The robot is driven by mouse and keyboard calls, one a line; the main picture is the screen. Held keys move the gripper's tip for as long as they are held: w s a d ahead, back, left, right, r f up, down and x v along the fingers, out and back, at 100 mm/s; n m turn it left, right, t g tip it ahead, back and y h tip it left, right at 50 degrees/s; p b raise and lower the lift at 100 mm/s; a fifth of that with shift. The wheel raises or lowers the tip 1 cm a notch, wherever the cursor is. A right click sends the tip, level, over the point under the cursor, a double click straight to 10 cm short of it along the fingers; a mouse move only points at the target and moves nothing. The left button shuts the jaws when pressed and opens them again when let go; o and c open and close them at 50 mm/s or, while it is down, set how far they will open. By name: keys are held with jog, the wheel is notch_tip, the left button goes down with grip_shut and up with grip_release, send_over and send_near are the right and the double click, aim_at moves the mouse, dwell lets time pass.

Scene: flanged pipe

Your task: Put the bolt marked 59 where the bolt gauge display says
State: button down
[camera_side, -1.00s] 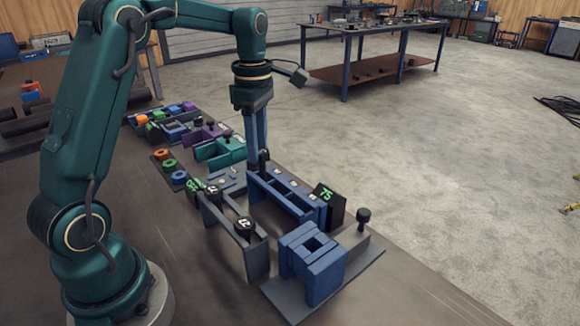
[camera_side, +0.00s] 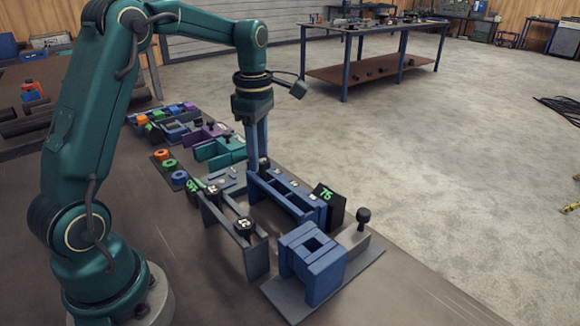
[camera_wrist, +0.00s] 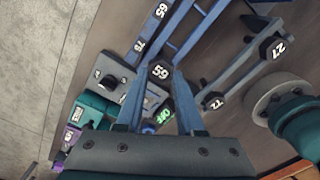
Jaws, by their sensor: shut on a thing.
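The bolt marked 59 (camera_wrist: 160,71) has a dark hexagonal head with white digits. It is between the fingertips of my gripper (camera_wrist: 160,92), which is shut on it. In the side view my gripper (camera_side: 258,165) is low at the far end of the long blue rack (camera_side: 290,200); the bolt is mostly hidden there, and I cannot tell whether it touches the rack. A dark display (camera_side: 328,193) at the rack's near end reads 75 in green. Another green-lettered display (camera_side: 193,185) stands left of the rack; it also shows in the wrist view (camera_wrist: 165,115), perhaps reading OFF.
A grey rack (camera_side: 255,255) holds two numbered bolts, one marked 72 (camera_wrist: 213,101). Teal and purple fixtures and coloured rings lie farther back.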

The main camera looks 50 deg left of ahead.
jog(key=shift+f, duration=0.7)
dwell(0.4)
jog(key=shift+c, duration=0.2)
grip_release()
jog(key=shift+r, duration=0.1)
jog(key=shift+r, duration=3.4)
